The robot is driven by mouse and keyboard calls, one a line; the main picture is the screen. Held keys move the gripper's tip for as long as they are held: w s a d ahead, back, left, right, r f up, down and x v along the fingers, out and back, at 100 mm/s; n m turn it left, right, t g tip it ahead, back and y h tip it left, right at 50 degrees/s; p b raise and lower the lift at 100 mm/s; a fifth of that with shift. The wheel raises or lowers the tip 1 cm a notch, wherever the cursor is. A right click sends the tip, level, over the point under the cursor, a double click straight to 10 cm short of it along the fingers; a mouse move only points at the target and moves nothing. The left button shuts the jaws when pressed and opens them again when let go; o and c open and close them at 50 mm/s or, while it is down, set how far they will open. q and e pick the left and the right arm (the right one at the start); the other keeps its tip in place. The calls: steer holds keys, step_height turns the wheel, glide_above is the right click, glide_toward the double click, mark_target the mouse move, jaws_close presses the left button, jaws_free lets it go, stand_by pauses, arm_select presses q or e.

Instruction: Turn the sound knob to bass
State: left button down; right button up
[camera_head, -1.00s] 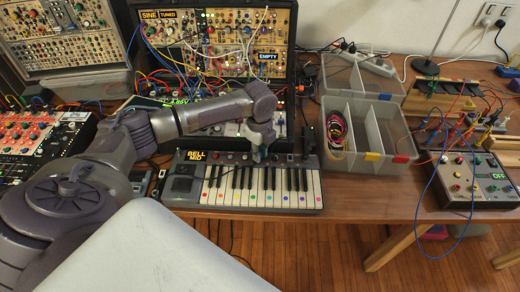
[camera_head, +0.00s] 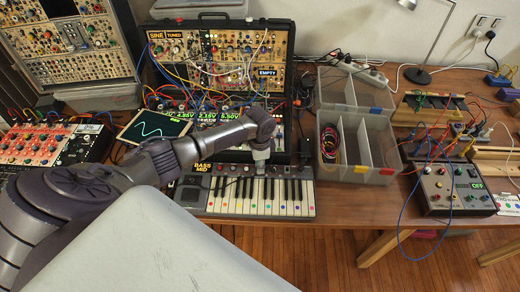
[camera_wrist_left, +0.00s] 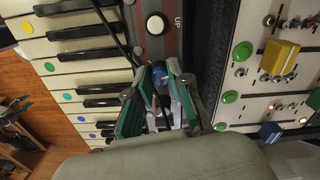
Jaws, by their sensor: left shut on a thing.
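The small keyboard (camera_head: 245,196) stands at the table's front edge. Its display (camera_head: 210,169) reads BASS on the top line and MID below. My left gripper (camera_head: 260,168) reaches down onto the keyboard's top panel, just behind the keys. In the left wrist view its teal-padded fingers (camera_wrist_left: 160,80) are closed on a small knob at the panel, beside the white button marked UP (camera_wrist_left: 155,24). The knob is mostly hidden by the fingers, and in the head view it is covered by the gripper. My right gripper is not in view.
The modular synth case (camera_head: 220,50) stands behind the keyboard with loose patch cables. A clear divided bin (camera_head: 385,150) is to the right. A box with knobs and a green display (camera_head: 450,188) sits farther right. A red-panelled unit (camera_head: 50,143) is at the left.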

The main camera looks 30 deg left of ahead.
arm_select(q)
steer(key=n+p, duration=0.2)
steer(key=n, duration=0.1)
steer(key=shift+r, duration=0.2)
steer(key=shift+f+n+p, duration=0.1)
steer(key=shift+n+p, duration=0.85)
steer(key=shift+n, duration=0.65)
steer(key=c, duration=1.3)
jaws_free()
steer(key=shift+c, duration=0.2)
step_height(320, 180, up, 12)
